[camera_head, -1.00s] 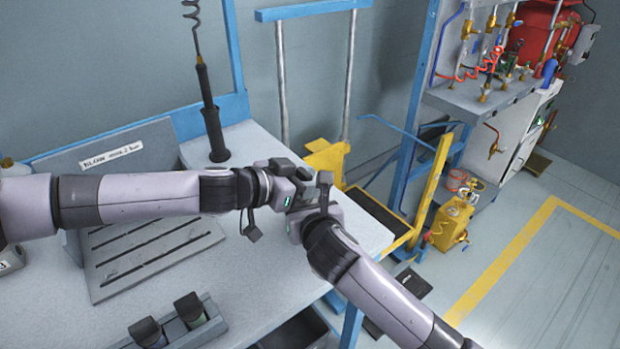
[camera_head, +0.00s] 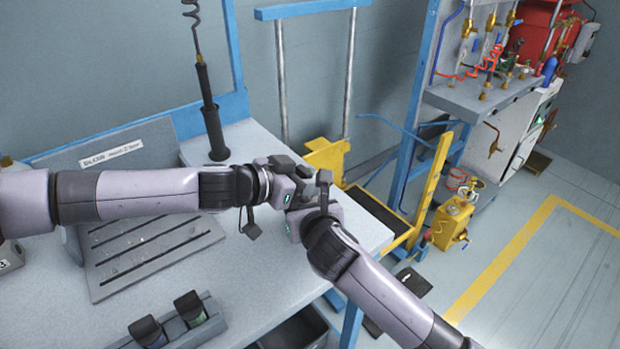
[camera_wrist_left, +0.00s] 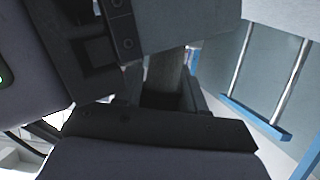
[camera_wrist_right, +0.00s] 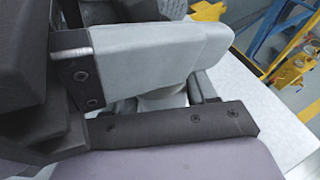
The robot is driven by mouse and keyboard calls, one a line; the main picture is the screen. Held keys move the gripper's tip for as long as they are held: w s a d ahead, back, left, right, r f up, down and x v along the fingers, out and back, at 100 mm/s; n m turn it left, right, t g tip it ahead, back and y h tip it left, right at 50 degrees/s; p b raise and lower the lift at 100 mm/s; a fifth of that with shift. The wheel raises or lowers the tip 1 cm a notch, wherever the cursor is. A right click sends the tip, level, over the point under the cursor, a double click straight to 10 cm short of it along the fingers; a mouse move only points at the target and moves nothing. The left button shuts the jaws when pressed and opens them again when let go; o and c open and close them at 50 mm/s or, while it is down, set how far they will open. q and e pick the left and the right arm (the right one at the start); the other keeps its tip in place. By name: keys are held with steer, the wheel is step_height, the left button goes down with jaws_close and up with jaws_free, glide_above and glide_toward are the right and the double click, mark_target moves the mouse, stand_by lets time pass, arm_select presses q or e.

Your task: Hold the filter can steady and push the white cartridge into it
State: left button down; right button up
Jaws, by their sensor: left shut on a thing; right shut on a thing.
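My left gripper (camera_head: 298,182) and my right gripper (camera_head: 318,192) meet close together above the right part of the bench. In the left wrist view the left jaws are shut on a grey upright piece (camera_wrist_left: 165,72), which seems to be the filter can. In the right wrist view a pale piece (camera_wrist_right: 163,97) shows between the right jaws, which are shut on it; it seems to be the white cartridge. In the head view the grippers hide both parts. I cannot tell how far the cartridge sits in the can.
A slotted grey board (camera_head: 150,255) with a label plate lies on the bench (camera_head: 265,290). A black tool (camera_head: 213,135) hangs on a coiled cord behind the grippers. A rack with dark-capped pieces (camera_head: 190,308) is at the front. A yellow trolley (camera_head: 430,195) stands right of the bench.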

arm_select(q)
steer(key=shift+f, duration=0.4)
stand_by(1.9)
steer(key=shift+w+r, duration=0.1)
steer(key=shift+r, duration=0.3)
stand_by(0.3)
stand_by(0.6)
steer(key=shift+f, duration=0.35)
steer(key=shift+r, duration=0.3)
stand_by(0.4)
steer(key=c, duration=0.6)
jaws_free()
steer(key=shift+s+a+r, duration=0.1)
steer(key=shift+s, duration=0.1)
steer(key=v, duration=1.1)
steer(key=shift+s+a+r, duration=0.1)
steer(key=shift+s+a, duration=0.1)
steer(key=shift+a, duration=0.1)
